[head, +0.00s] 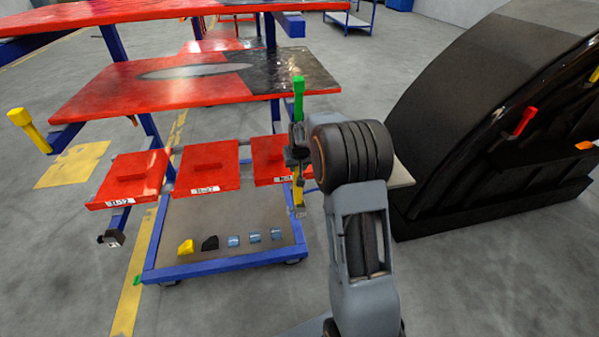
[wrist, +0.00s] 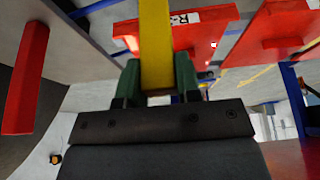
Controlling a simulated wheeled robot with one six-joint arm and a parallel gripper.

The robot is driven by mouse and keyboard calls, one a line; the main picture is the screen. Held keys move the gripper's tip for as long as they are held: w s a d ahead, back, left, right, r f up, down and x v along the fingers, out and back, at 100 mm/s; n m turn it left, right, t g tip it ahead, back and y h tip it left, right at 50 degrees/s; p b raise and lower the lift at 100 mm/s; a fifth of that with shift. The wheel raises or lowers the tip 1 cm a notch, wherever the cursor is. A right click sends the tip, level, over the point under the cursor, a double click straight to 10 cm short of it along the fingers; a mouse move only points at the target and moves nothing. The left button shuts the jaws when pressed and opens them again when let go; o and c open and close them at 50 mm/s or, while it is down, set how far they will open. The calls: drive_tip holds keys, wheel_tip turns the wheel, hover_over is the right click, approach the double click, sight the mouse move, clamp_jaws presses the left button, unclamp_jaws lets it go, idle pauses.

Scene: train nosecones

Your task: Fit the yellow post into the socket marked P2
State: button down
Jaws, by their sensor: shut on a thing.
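The yellow post (head: 299,193) hangs upright below my gripper (head: 297,165), to the right of the rightmost red drawer. In the wrist view my gripper (wrist: 157,82) is shut on the yellow post (wrist: 156,45), with one green finger on each side. A small pale label (head: 301,214) shows at the post's lower end; its writing is too small to read. I cannot tell whether that end is inside a socket or only near one. A dark block (head: 110,239) with a white mark sits at the lower left; its mark is unreadable.
Another yellow post (head: 20,117) stands at the left, and a green post (head: 298,98) rises just above my gripper. Red drawers (head: 207,170) hang beside it. A trolley (head: 165,225) below holds several small parts. A black nosecone (head: 470,110) stands close on the right.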

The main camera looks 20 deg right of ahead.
drive_tip(key=shift+w+d+r+b, duration=0.3)
drive_tip(key=shift+w+d+r, duration=0.1)
drive_tip(key=shift+d, duration=0.2)
drive_tip(key=shift+s, duration=0.15)
drive_tip(key=shift+f, duration=0.2)
drive_tip(key=shift+f+b, duration=1.95)
drive_tip(key=shift+f, duration=0.75)
drive_tip(key=shift+f+b, duration=0.9)
drive_tip(key=shift+f, duration=0.7)
drive_tip(key=c, duration=0.7)
unclamp_jaws()
drive_tip(key=shift+c, duration=0.2)
drive_tip(key=shift+r, duration=0.1)
drive_tip(key=p+v, duration=0.3)
drive_tip(key=v, duration=1)
drive_tip(key=shift+r, duration=0.35)
